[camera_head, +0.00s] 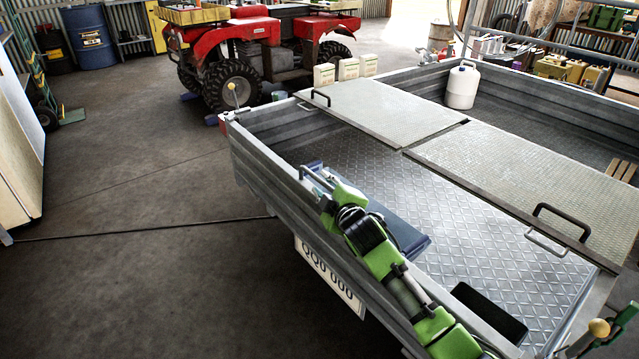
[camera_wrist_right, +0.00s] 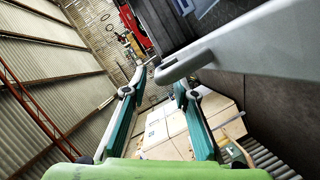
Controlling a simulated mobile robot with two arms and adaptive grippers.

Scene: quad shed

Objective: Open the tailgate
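The tailgate (camera_head: 275,180) is the grey ribbed metal panel along the trailer's near left side, upright, with a number plate (camera_head: 328,277) low on its outside. A ball-topped lever (camera_head: 232,88) stands at its far corner; another ball-topped lever (camera_head: 598,328) leans at its near corner. In the right wrist view the two teal fingers (camera_wrist_right: 162,92) are apart. A grey bar (camera_wrist_right: 190,65) reaches across near their tips; contact is unclear.
Inside the trailer lie a dark blue flat item (camera_head: 415,243) and a black flat item (camera_head: 488,308). Hinged plates (camera_head: 540,180) and a white canister (camera_head: 463,87) are farther back. A red quad (camera_head: 255,55) stands behind. The floor (camera_head: 130,270) left of the tailgate is clear.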

